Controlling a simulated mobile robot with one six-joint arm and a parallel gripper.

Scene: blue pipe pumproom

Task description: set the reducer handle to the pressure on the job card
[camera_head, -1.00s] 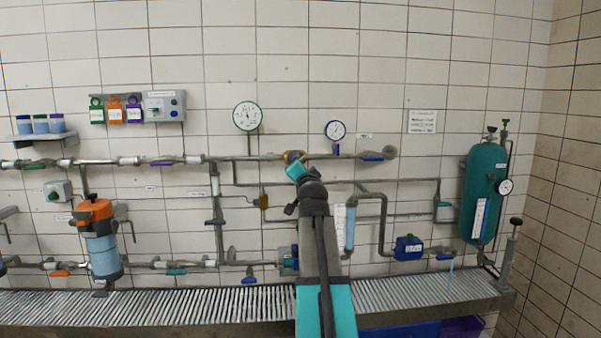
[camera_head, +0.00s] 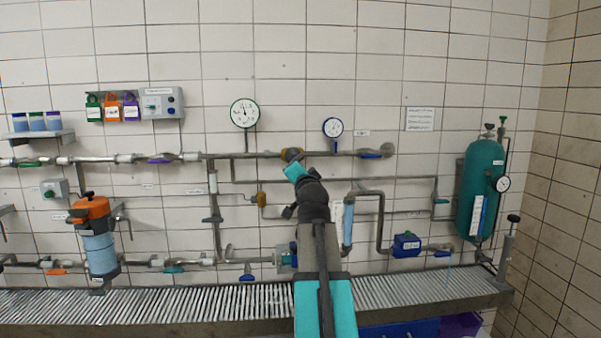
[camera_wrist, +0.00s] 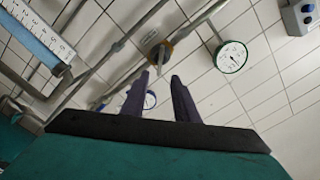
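A brass-coloured fitting, apparently the reducer (camera_head: 291,154), sits on the upper pipe, partly hidden behind my gripper (camera_head: 290,170). In the wrist view its brass ring (camera_wrist: 158,46) lies just beyond my fingertips, with a small grey handle-like part at its centre. My gripper (camera_wrist: 160,76) is open, with nothing between its fingers, and looks apart from the fitting. A green-rimmed gauge (camera_head: 244,113) stands left of the fitting and a blue-rimmed gauge (camera_head: 333,127) right of it. A white sheet, perhaps the job card (camera_head: 420,119), hangs on the wall; its writing is too small to read.
Pipes with coloured valve levers run along the tiled wall. A brass valve (camera_head: 261,199) is below the fitting. An orange-topped filter (camera_head: 97,235) stands left, a teal tank (camera_head: 481,190) right. A ribbed grating (camera_head: 190,305) runs along the bottom. A grey box (camera_head: 161,102) hangs upper left.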

